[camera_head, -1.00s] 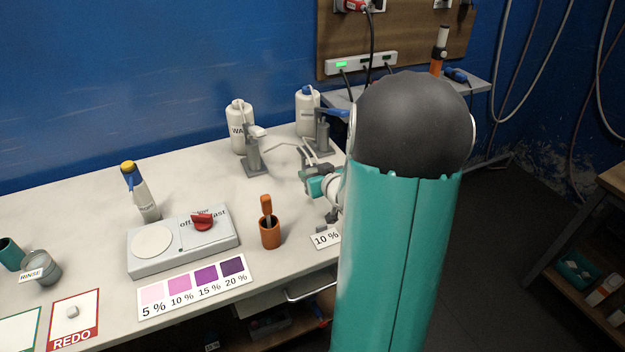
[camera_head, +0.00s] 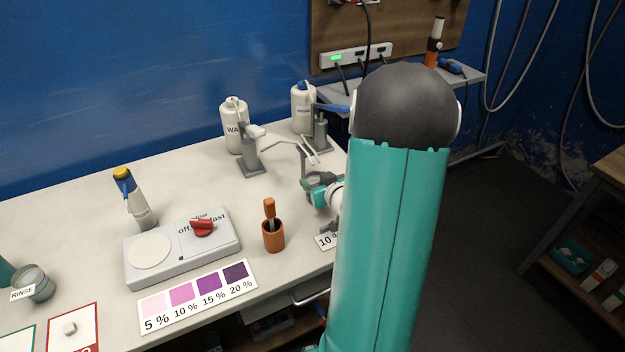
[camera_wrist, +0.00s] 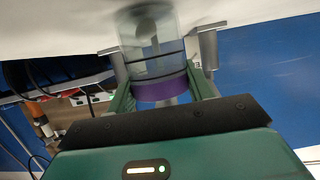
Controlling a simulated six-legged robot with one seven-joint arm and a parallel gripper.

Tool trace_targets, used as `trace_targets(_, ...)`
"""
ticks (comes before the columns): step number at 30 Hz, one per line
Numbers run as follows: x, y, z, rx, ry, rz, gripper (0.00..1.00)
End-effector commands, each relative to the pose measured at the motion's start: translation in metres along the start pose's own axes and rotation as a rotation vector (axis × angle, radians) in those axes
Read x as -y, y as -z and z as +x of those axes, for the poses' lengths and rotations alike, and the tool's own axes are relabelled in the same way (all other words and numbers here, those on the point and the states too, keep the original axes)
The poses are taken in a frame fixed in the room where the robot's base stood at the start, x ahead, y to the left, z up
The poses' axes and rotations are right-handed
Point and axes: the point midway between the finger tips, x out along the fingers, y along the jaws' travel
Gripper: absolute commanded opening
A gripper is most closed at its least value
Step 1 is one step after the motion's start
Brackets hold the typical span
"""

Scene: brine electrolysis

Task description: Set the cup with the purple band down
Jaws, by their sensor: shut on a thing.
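The cup with the purple band (camera_wrist: 152,60) shows in the wrist view as a clear cup with a purple band near one end. My gripper (camera_wrist: 160,52) is shut on it, with one finger on each side. In the head view my gripper (camera_head: 316,188) is at the right part of the bench, beside the pump stands, and my arm covers much of that side. The cup is hard to make out there. Whether it touches the bench cannot be told.
A white bottle (camera_head: 235,125) and a second bottle (camera_head: 303,108) stand behind my gripper with grey stands (camera_head: 250,160). An orange pot (camera_head: 273,236) with a tool is to its left. A 10 % card (camera_head: 327,241) lies in front. A stirrer plate (camera_head: 180,248) and colour chart (camera_head: 198,297) lie further left.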

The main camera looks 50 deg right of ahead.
Motion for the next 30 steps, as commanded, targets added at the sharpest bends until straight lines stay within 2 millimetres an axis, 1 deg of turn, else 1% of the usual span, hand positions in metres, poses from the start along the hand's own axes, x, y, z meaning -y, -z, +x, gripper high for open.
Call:
trace_targets(2,-0.0049,-0.0028,-0.0038,-0.002,-0.006,0.001,0.24)
trace_targets(14,-0.0070,-0.0078,-0.0042,0.000,-0.006,0.002,0.24)
trace_targets(15,-0.0069,-0.0079,-0.0042,0.000,-0.006,0.002,0.58)
trace_targets(17,-0.0069,-0.0077,-0.0042,0.000,-0.006,0.001,0.70)
trace_targets(18,-0.0069,-0.0076,-0.0042,0.000,-0.006,0.001,0.74)
trace_targets(25,-0.0061,-0.0070,-0.0031,0.000,-0.005,0.001,0.74)
trace_targets(30,-0.0054,-0.0029,-0.0033,-0.001,-0.005,0.000,0.74)
